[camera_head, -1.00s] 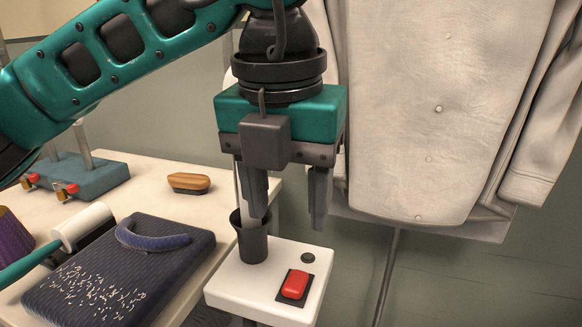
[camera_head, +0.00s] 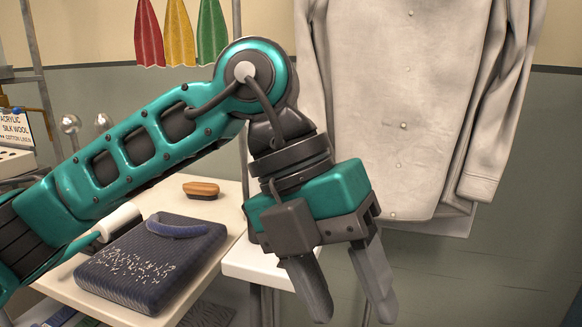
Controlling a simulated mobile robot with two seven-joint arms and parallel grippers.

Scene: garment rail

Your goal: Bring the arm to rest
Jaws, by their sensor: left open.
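My left arm comes in from the left, and its gripper (camera_head: 352,292) hangs in the middle of the view with the fingers pointing down and a little right. The fingers are apart and nothing is between them. The gripper is in front of a small white stand (camera_head: 238,262), whose top it mostly hides. My right gripper is out of view.
A pale shirt (camera_head: 405,100) hangs behind and to the right of the gripper. A table (camera_head: 222,212) at the left holds a dark folded garment (camera_head: 150,262) with pale specks and a wooden brush (camera_head: 201,189). Red, yellow and green cloths (camera_head: 180,35) hang at the back. The lower right is clear.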

